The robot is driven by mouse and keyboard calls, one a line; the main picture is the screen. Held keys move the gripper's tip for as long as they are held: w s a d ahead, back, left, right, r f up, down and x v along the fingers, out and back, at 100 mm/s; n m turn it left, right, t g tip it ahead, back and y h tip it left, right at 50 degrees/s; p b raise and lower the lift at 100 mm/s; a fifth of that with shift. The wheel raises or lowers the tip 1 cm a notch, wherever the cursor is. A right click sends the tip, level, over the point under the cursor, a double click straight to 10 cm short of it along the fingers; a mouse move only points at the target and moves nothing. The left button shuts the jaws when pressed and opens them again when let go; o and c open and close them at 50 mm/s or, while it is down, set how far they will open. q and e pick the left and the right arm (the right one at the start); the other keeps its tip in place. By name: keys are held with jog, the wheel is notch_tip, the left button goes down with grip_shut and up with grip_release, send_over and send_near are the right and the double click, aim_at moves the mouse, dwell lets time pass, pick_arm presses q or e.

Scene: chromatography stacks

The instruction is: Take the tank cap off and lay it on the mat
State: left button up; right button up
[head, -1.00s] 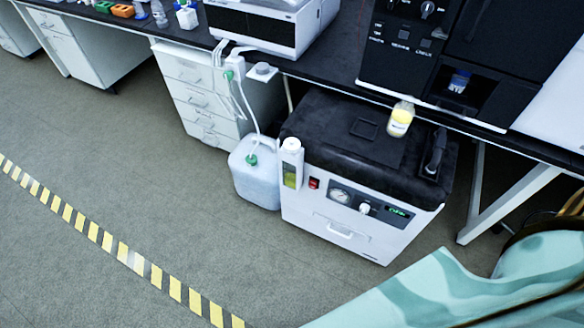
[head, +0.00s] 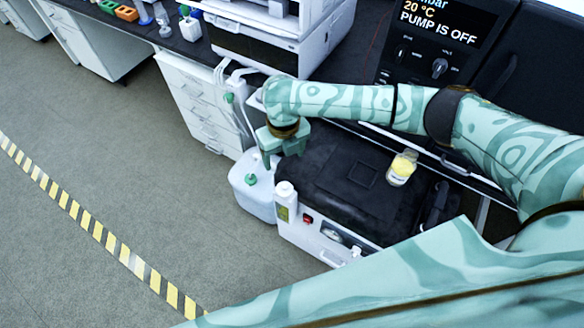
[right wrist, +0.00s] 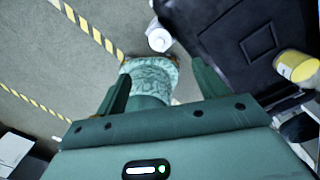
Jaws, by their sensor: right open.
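The white tank cap (head: 285,188) sits upright on the front left corner of the white-and-black floor unit (head: 312,238), above a green level window. My right gripper (head: 284,156) is open and empty, pointing down, above and behind the cap. In the right wrist view the cap (right wrist: 159,39) lies beyond the open fingers (right wrist: 160,70), apart from them. The unit's black top (head: 325,160) carries a square-outlined panel (head: 362,174); I cannot clearly tell a separate mat from this dark top. My left gripper is not in view.
A yellow-filled bottle (head: 402,168) stands on the unit's black top, right of the square panel. A translucent canister (head: 252,195) with tubing stands left of the unit. The bench (head: 190,45) overhangs behind. Floor at the left is clear.

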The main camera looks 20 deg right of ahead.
jog(key=b, duration=0.2)
send_over(285, 187)
notch_tip(285, 187, down, 5)
jog(key=shift+n, duration=0.3)
jog(key=f+b, duration=0.1)
jog(key=f, duration=0.1)
jog(key=f+b, duration=0.1)
jog(key=f, duration=0.1)
jog(key=shift+w+d+f, duration=0.15)
jog(key=shift+d+f, duration=0.05)
jog(key=shift+f, duration=0.6)
jog(key=shift+a+f+b, duration=0.1)
jog(key=shift+f+b, duration=0.2)
jog(key=shift+f, duration=0.05)
notch_tip(285, 187, down, 4)
jog(key=shift+a+f+b, duration=0.1)
jog(key=shift+f+b, duration=0.15)
jog(key=shift+b, duration=0.7)
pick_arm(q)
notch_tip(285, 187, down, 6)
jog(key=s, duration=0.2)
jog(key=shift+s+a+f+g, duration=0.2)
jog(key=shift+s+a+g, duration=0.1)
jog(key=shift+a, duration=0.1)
pick_arm(e)
jog(key=shift+r, duration=0.1)
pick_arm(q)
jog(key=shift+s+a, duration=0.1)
pick_arm(e)
jog(key=c, duration=1)
